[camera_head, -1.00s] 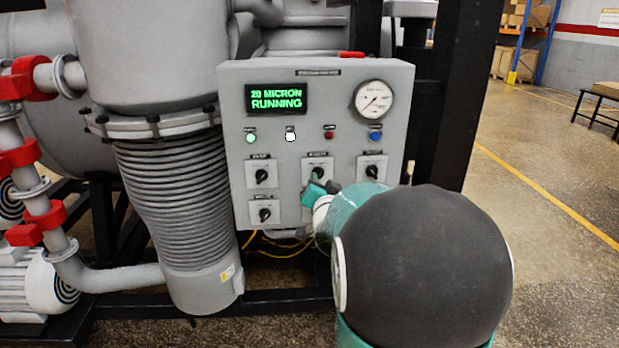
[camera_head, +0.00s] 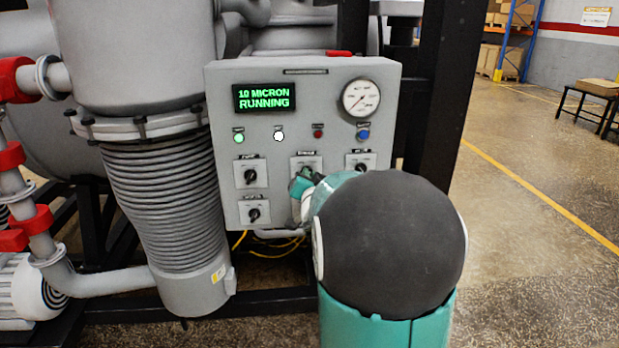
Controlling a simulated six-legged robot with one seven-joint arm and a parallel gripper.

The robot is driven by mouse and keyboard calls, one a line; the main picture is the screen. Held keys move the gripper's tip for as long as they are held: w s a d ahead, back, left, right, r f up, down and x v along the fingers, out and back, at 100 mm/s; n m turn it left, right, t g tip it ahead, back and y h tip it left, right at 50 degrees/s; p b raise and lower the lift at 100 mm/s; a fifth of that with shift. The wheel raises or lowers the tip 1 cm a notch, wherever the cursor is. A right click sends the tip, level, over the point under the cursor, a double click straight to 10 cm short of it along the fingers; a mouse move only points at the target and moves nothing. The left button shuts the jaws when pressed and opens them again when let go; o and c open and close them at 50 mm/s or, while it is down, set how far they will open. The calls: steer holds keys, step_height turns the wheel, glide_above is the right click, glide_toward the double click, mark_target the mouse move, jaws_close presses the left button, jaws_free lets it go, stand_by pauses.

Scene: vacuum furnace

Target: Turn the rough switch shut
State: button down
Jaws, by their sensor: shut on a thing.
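The grey control panel (camera_head: 220,130) carries several rotary switches on white plates. Their labels are too small to read, so I cannot tell by name which is the rough switch. My teal gripper (camera_head: 303,178) is at the upper middle switch (camera_head: 312,160) and is shut on its knob. The gripper and my arm hide most of that knob, so its angle cannot be told. The upper left switch (camera_head: 250,175), lower left switch (camera_head: 254,214) and upper right switch (camera_head: 359,161) show black knobs. My arm hides the area below the middle and right switches.
The display (camera_head: 264,97) reads "10 MICRON RUNNING". A round gauge (camera_head: 361,98) sits at the panel's upper right. The green lamp (camera_head: 239,138) and white lamp (camera_head: 278,136) look lit. A ribbed grey column (camera_head: 165,210) stands close left; a black post (camera_head: 437,100) stands right.

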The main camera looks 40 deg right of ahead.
steer(key=shift+n, duration=0.3)
steer(key=n, duration=1.1)
steer(key=shift+w+a, duration=0.2)
steer(key=shift+a, duration=0.05)
steer(key=shift+n, duration=0.3)
steer(key=c, duration=1.5)
jaws_free()
steer(key=shift+s, duration=0.1)
steer(key=v, duration=1.3)
steer(key=shift+s+a, duration=0.2)
steer(key=shift+a, duration=0.1)
